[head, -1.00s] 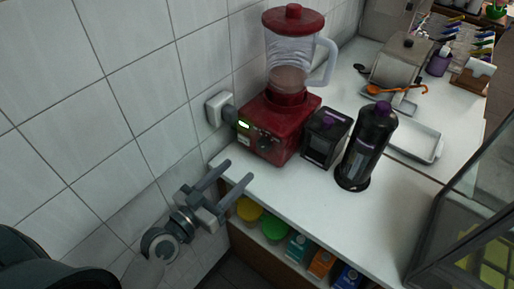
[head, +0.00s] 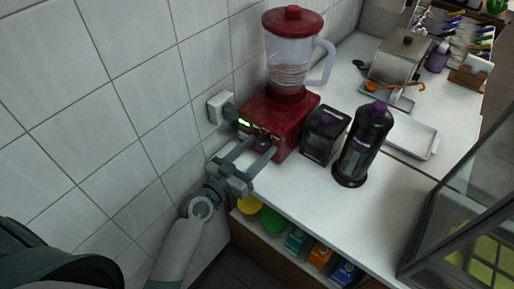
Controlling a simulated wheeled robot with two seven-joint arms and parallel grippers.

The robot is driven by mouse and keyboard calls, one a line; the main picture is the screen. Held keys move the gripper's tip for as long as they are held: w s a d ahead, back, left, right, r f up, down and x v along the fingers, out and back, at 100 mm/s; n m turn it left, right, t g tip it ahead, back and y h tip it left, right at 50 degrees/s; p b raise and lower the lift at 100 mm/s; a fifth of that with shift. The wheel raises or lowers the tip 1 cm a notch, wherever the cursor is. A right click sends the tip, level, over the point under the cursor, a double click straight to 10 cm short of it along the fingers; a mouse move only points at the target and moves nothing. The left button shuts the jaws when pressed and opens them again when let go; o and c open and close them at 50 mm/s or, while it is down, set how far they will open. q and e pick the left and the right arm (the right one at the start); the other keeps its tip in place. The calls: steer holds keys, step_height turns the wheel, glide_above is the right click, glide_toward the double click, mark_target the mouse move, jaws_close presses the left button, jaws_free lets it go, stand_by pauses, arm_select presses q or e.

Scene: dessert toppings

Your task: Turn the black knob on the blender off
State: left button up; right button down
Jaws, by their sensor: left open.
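The red blender (head: 288,118) stands against the tiled wall at the left end of the white counter, with a clear jar, red lid and pale contents. A small green light glows on its base front. The black knob (head: 264,138) is on the base front, partly hidden by my fingertips. My left gripper (head: 262,146) is open in front of the base, its two fingers pointing at the knob. I cannot tell whether they touch it. My right gripper is not in view.
A dark container (head: 325,136) and a tall black bottle (head: 363,146) stand just right of the blender. A wall outlet (head: 219,107) with a plug is to its left. A shelf below holds colored lids and cartons. A glass case (head: 468,215) is at right.

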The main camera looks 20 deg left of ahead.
arm_select(q)
steer(key=c, duration=1)
steer(key=shift+c, duration=0.2)
steer(key=shift+n, duration=0.3)
steer(key=n+p, duration=0.1)
steer(key=n, duration=0.2)
steer(key=shift+r+n+p, duration=0.1)
steer(key=shift+n+p, duration=0.25)
steer(key=shift+n, duration=0.05)
steer(key=n+p, duration=0.1)
steer(key=n, duration=0.2)
steer(key=shift+n, duration=0.4)
steer(key=n+p, duration=0.1)
steer(key=n, duration=0.3)
steer(key=shift+d, duration=0.1)
steer(key=shift+n+p, duration=0.6)
steer(key=shift+n, duration=1.3)
